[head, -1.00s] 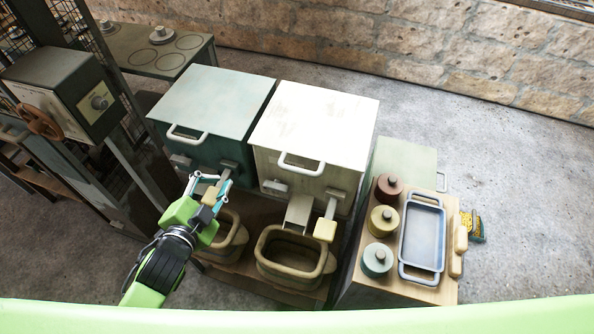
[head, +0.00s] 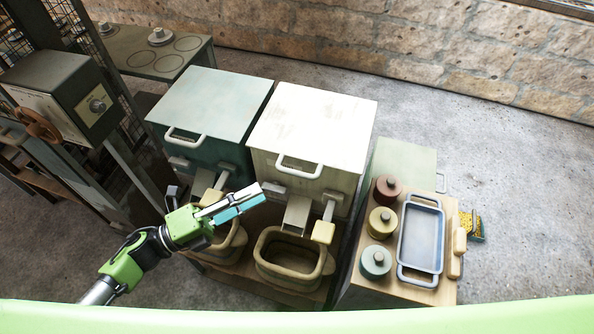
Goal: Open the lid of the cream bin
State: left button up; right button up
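The cream bin (head: 268,171) stands in the middle with its lid (head: 315,122) down flat on top. A white loop handle (head: 300,168) sits at the lid's front edge. My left gripper (head: 252,198) is in front of the bins, left of and below the handle in the picture and apart from it. Its fingers point to the upper right and look nearly side by side; I cannot tell whether they are open or shut. I see nothing held in them. My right gripper is not in view.
A teal bin (head: 213,105) with a closed lid stands close on the left. A yellow-ended lever (head: 323,232) and a chute (head: 296,214) stick out below the cream bin, above a basin (head: 262,250). A side table on the right holds a blue tray (head: 422,240) and lidded jars (head: 376,262).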

aim_at(297, 172)
pick_arm(q)
jog(key=p+x, duration=0.1)
jog(key=x, duration=1)
jog(key=shift+w+d, duration=0.15)
grip_shut()
